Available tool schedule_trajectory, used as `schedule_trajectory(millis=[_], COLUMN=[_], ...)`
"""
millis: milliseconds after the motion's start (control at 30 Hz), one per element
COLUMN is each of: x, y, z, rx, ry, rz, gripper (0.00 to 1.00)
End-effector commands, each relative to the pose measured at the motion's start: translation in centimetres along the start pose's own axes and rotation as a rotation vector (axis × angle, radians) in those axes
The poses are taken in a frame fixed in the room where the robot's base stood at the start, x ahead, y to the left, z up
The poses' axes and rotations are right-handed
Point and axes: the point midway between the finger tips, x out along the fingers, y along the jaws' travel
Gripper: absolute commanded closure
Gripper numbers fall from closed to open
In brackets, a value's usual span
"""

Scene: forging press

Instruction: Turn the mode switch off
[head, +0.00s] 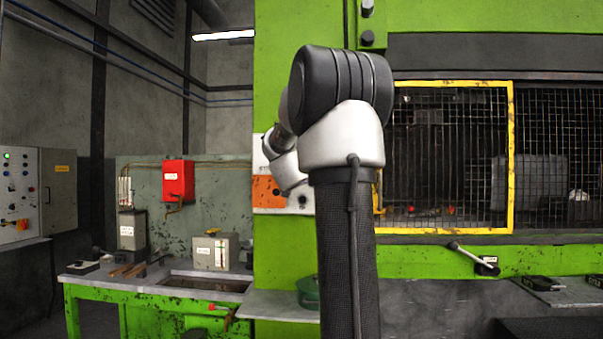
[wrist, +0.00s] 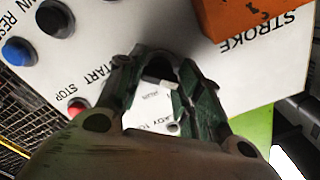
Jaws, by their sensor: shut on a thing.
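The white control panel (wrist: 105,15) fills the upper part of the wrist view, with its lettering tilted. My gripper (wrist: 158,72) is at the panel, its green-black fingers closed around a small dark knob (wrist: 160,68) that looks like the mode switch. The fingers hide most of the knob, and I cannot read its setting. In the head view the panel (head: 266,153) is on the green press, partly behind my arm, and my gripper is hidden there.
A black button (wrist: 55,18), a blue button (wrist: 18,51) and a red button (wrist: 77,106) sit left of my fingers. An orange block (wrist: 245,15) marked near STROKE is at upper right. The press's yellow-framed mesh guard (head: 511,155) stands to the right.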

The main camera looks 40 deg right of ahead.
Motion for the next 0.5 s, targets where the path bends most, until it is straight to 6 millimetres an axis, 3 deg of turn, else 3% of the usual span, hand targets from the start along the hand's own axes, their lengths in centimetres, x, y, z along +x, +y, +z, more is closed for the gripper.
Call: schedule_trajectory(millis=[233,267,300,367,500], x=[0.0,0.0,0.0,0.0,0.0], y=[0.16,0.16,0.15,0.13,0.09], z=[0.18,0.18,0.17,0.14,0.08], rx=[-0.001,-0.001,-0.001,-0.001,0.0], ry=[-0.003,-0.003,-0.003,-0.003,-0.002], rz=[0.003,0.003,0.003,0.002,0.001], gripper=[0.88,0.63,0.55,0.45,0.43])
